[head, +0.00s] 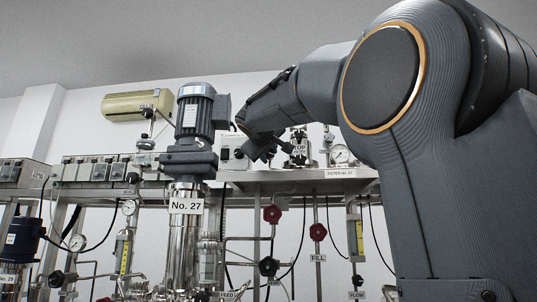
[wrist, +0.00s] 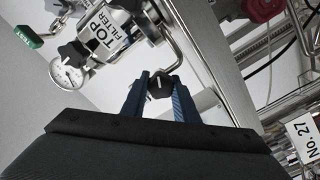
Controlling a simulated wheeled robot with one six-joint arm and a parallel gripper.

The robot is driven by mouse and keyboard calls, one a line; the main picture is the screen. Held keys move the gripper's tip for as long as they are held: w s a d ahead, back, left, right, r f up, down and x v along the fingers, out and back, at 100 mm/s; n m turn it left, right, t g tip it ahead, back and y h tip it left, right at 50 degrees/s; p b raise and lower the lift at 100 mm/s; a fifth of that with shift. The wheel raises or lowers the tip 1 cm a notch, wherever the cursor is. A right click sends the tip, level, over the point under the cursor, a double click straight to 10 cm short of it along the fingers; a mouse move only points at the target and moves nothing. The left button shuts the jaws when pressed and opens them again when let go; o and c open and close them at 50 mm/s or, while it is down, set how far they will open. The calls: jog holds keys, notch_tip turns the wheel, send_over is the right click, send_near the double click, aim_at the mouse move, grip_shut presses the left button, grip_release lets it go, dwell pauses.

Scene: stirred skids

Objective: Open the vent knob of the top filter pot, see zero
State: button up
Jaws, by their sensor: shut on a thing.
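The top filter pot (wrist: 112,40) is a shiny metal pot labelled "TOP FILTER"; it also shows on the shelf in the head view (head: 300,149). My gripper (wrist: 160,92) has its two blue fingers shut on a black knob (wrist: 160,86) with a white mark, on the pipework beside the pot. In the head view my gripper (head: 270,154) is dark, just left of the pot, and its fingertips are hard to make out. A round white gauge (wrist: 67,72) sits by the pot, also seen in the head view (head: 340,153). Its needle reading is too small to tell.
Another black knob (wrist: 74,52) sits between gauge and pot. A bent metal tube (wrist: 172,38) runs close to the held knob. The No. 27 motor (head: 196,112) stands left of my gripper; red handwheels (head: 272,214) are below the shelf.

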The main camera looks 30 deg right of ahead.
jog(key=n+p, duration=0.1)
jog(key=n, duration=0.4)
jog(key=shift+f+n+p, duration=0.15)
jog(key=shift+n+p, duration=0.5)
jog(key=shift+n, duration=1.45)
jog(key=o, duration=1.1)
jog(key=b+v, duration=0.2)
jog(key=v, duration=0.5)
jog(key=shift+s+a, duration=0.25)
jog(key=shift+s, duration=0.05)
